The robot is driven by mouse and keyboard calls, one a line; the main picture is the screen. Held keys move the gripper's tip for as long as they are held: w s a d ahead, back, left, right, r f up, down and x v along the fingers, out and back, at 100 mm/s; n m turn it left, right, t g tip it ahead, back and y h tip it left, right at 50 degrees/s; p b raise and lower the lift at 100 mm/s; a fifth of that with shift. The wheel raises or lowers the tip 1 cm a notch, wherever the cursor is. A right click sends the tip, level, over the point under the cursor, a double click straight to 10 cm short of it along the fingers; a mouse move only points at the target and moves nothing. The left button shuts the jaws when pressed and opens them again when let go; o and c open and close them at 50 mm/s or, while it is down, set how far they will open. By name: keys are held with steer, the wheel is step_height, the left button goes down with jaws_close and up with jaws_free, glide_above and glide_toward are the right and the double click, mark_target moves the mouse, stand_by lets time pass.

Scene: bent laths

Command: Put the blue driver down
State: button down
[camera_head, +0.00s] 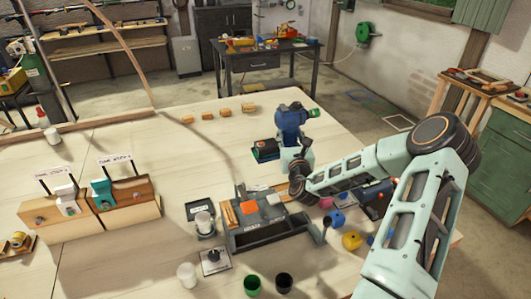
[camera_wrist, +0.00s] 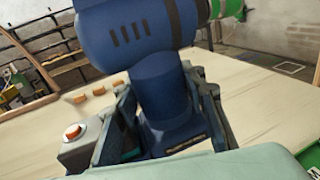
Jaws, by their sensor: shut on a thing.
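The blue driver (camera_head: 291,122) is upright in my gripper (camera_head: 296,158), with its green nose pointing right in the head view. In the wrist view the driver's dark blue handle (camera_wrist: 163,95) stands between the two fingers (camera_wrist: 162,125), which close on it from both sides. The driver's foot shows low between the fingers. The driver is over the right part of the pale table; I cannot tell whether its foot touches the top.
A dark item with a green base (camera_head: 265,151) sits just left of the driver. A grey tray (camera_head: 270,232) with orange and white pieces is in front. Several small wooden blocks (camera_head: 207,115) lie behind. Blue and yellow items (camera_head: 351,240) crowd under my arm.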

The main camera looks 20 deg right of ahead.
steer(key=shift+w+a+r, duration=0.15)
steer(key=shift+w+r, duration=0.05)
steer(key=shift+w, duration=0.3)
steer(key=shift+w+f+b, duration=0.2)
steer(key=shift+w+b, duration=0.1)
steer(key=shift+w+d+f+b, duration=1.4)
steer(key=shift+w+f+b, duration=0.4)
steer(key=shift+f+b, duration=0.35)
steer(key=shift+w+d+f+b, duration=1.35)
steer(key=shift+w+f+b, duration=0.5)
steer(key=shift+b, duration=0.45)
steer(key=shift+w+d+f+b, duration=1.4)
steer(key=shift+w+f+b, duration=0.3)
steer(key=shift+f+b, duration=0.5)
steer(key=c, duration=1.6)
jaws_free()
steer(key=shift+s+f, duration=0.1)
steer(key=shift+f, duration=0.25)
steer(key=o, duration=0.4)
steer(key=shift+c, duration=0.2)
steer(key=shift+r, duration=0.15)
